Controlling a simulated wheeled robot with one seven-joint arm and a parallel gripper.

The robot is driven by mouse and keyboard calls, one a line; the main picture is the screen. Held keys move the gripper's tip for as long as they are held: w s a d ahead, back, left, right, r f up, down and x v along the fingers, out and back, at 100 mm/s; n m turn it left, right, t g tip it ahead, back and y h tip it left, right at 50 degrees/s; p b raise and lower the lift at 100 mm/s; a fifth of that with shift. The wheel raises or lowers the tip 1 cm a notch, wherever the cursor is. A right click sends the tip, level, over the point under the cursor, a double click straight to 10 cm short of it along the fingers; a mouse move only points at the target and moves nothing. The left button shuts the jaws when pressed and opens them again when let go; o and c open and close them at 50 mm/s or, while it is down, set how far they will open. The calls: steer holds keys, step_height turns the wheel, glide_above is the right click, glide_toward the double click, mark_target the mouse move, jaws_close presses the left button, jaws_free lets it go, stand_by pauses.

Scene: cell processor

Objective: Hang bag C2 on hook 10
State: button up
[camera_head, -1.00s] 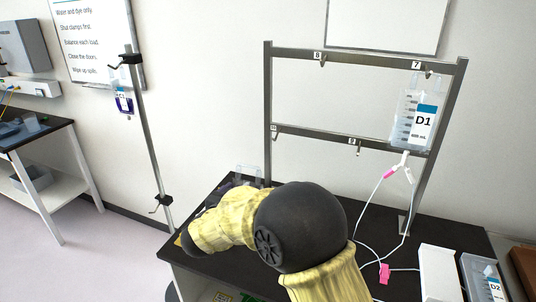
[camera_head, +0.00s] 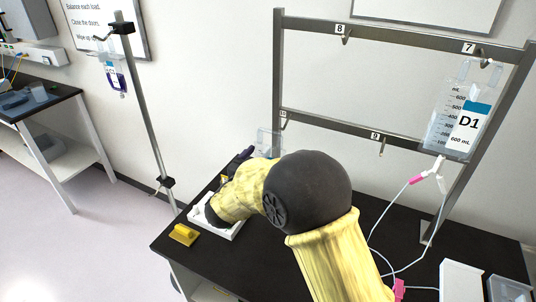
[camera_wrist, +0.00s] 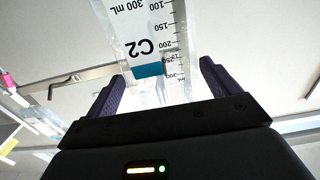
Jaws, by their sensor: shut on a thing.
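Bag C2 (camera_wrist: 145,22) is clear, with a white label and a blue band. In the wrist view it lies between the two purple fingers of my gripper (camera_wrist: 160,72), which is shut on it; its label appears upside down. In the head view, a clear piece of the bag (camera_head: 270,142) shows past my arm, below hook 10 (camera_head: 283,122) at the left end of the frame's lower rail. My arm hides most of my gripper there.
Bag D1 (camera_head: 461,118) hangs from hook 7 (camera_head: 485,63), its tubing trailing to the black table (camera_head: 345,240). Hooks 8 (camera_head: 344,38) and 9 (camera_head: 381,148) are empty. A pole (camera_head: 145,110) with another bag stands left. A white tray and yellow block (camera_head: 184,234) are on the table.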

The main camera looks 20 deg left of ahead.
steer(key=shift+s+r, duration=0.1)
steer(key=shift+s, duration=0.05)
steer(key=shift+w, duration=0.3)
steer(key=w+f, duration=0.3)
steer(key=w, duration=0.6)
steer(key=shift+d+b, duration=0.35)
steer(key=shift+b, duration=0.05)
stand_by(0.3)
steer(key=shift+f, duration=0.2)
stand_by(0.4)
steer(key=o, duration=1.2)
steer(key=shift+c, duration=0.2)
